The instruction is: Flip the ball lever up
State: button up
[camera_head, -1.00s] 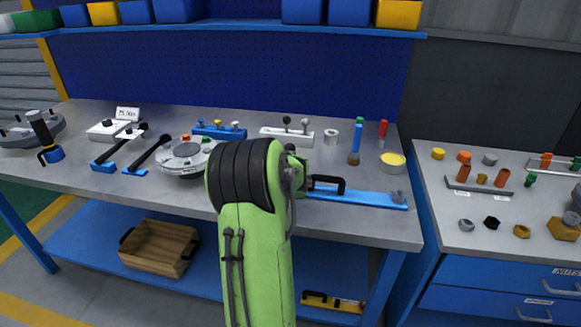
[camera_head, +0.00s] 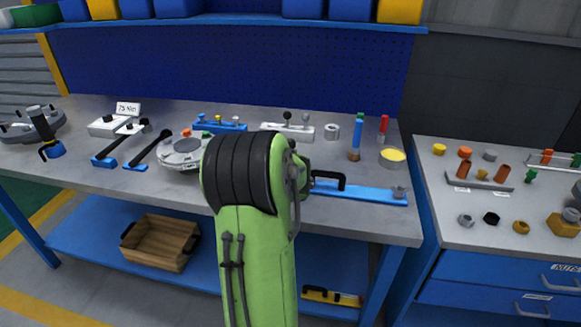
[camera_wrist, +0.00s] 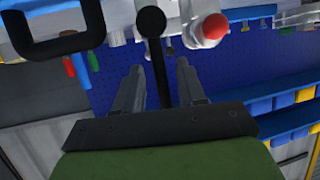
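In the wrist view a black ball lever (camera_wrist: 152,22) shows at the top centre, with its thin dark stem running down between my fingers. My gripper (camera_wrist: 158,72) is open, one finger on each side of the stem. A gap shows between the stem and each finger; depth is hard to judge. A red-tipped pale cylinder (camera_wrist: 208,30) is just right of the ball. In the head view my green arm hides the gripper and this lever. A white block with two small ball levers (camera_head: 287,131) stands on the bench behind my arm.
A blue bar (camera_head: 365,192) with a black handle (camera_head: 328,178) lies right of my arm; a black handle (camera_wrist: 62,45) looms at upper left in the wrist view. A grey flanged shell (camera_head: 182,153) sits left of my arm. Blue and red tools stand at the right.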

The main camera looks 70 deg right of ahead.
jog(key=p+v, duration=0.1)
jog(key=v, duration=1.1)
jog(key=shift+a+p, duration=0.15)
jog(key=shift+p, duration=0.15)
